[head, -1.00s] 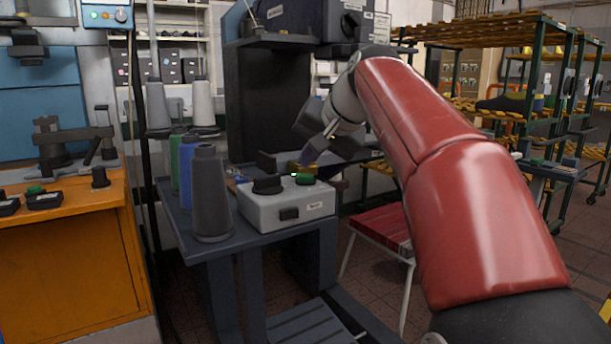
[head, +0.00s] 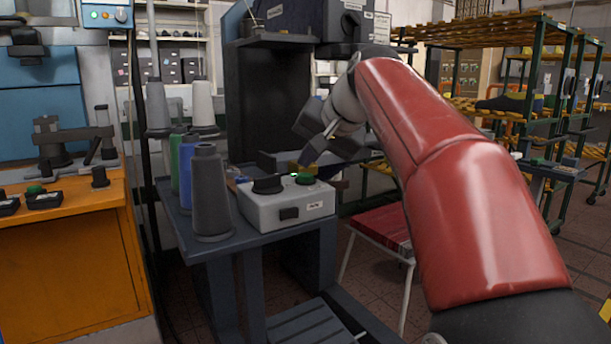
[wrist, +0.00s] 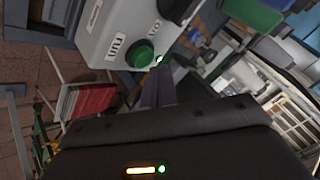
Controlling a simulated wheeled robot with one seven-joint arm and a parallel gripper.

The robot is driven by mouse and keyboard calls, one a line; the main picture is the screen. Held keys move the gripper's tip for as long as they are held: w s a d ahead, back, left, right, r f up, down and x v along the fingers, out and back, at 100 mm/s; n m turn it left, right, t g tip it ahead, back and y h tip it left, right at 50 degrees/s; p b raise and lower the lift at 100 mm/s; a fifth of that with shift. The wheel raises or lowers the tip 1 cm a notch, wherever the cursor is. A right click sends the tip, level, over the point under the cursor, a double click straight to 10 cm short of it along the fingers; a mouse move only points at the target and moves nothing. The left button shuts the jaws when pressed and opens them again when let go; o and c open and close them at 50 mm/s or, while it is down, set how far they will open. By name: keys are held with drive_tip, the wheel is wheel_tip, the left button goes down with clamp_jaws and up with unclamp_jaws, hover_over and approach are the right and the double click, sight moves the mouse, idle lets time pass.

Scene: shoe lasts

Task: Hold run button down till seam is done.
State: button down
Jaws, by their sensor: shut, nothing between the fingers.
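A light grey control box (head: 265,212) sits on the blue-grey machine table. On its top are a green button (head: 305,179) and a black knob (head: 267,185). In the wrist view the green button (wrist: 140,55) sits beside a RUN label (wrist: 117,48), and a small green lamp (wrist: 159,59) is lit near it. My gripper (wrist: 160,76) is shut and empty, its fingertips close to the button and lamp. It also shows in the head view (head: 298,168), just above the box. Whether the fingertips touch the button cannot be told.
Grey, blue and green thread cones (head: 208,195) stand left of the box. The dark sewing machine (head: 270,100) rises behind. A red-seated stool (head: 382,228) stands right of the table. An orange bench (head: 65,260) is at the left, and racks of lasts (head: 480,30) are at the back right.

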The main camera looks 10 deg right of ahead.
drive_tip(key=shift+f, duration=0.35)
